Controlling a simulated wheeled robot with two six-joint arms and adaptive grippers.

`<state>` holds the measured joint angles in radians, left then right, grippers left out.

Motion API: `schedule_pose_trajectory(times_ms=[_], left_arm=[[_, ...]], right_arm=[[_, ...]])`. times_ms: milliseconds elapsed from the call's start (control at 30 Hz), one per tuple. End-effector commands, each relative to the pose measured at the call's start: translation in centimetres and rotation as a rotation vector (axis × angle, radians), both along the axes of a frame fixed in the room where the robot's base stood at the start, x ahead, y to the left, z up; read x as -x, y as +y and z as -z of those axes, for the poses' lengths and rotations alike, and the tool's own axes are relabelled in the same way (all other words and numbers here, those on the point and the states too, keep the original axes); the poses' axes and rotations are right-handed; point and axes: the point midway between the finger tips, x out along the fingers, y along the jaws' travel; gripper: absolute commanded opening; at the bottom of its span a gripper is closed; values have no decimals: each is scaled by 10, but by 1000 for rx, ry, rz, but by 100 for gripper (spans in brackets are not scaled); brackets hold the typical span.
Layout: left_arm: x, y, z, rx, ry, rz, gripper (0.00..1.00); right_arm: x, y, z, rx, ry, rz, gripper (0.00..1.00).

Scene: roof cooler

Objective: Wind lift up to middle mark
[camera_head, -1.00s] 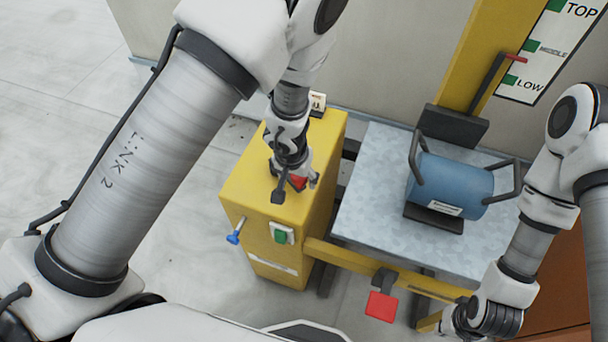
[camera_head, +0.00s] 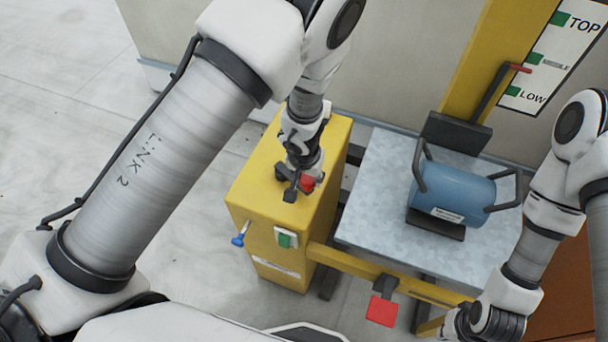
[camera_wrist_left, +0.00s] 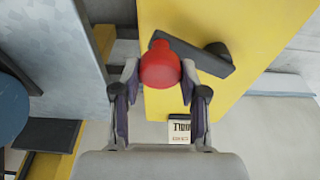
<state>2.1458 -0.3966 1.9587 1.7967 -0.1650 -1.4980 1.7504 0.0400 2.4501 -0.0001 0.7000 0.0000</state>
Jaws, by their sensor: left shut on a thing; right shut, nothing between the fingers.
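The yellow winch box (camera_head: 252,190) stands left of the lift. My left gripper (camera_head: 305,182) is shut on the red crank knob (camera_wrist_left: 160,66) above the box top. The dark crank arm (camera_wrist_left: 195,55) runs right from the knob in the left wrist view. The lift platform (camera_head: 380,205) carries a blue drum (camera_head: 460,188). The lift's red pointer (camera_head: 520,68) appears between the LOW mark (camera_head: 513,90) and the MIDDLE mark (camera_head: 535,59), closer to MIDDLE. My right gripper (camera_head: 468,325) is low at the right, shut and empty; its fingertips are barely visible.
A green button (camera_head: 286,238) and a blue-knobbed lever (camera_head: 239,240) are on the box front. A red plate (camera_head: 381,311) sticks out below the yellow beam. The yellow mast (camera_head: 490,60) rises behind the platform. Floor at the left is clear.

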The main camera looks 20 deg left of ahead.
Motion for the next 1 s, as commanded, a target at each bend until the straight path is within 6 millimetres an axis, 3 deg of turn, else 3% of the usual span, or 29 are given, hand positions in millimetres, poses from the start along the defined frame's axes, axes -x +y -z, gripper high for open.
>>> schedule_pose_trajectory(times_ms=[33, 267, 700, 1000], left_arm=[[-7, -4, -7, -9, -21, 11, 0], [-8, -4, -7, -8, -21, 11, 0], [-24, -10, -8, -2, -16, 10, 0], [-26, -11, -5, 0, -17, 8, 0]], right_arm=[[0, 0, -3, 0, 0, 0, 0], [0, 0, -3, 0, 0, 0, 0], [0, 0, -32, 0, 0, 0, 0], [0, 0, -31, 0, 0, 0, 0]])
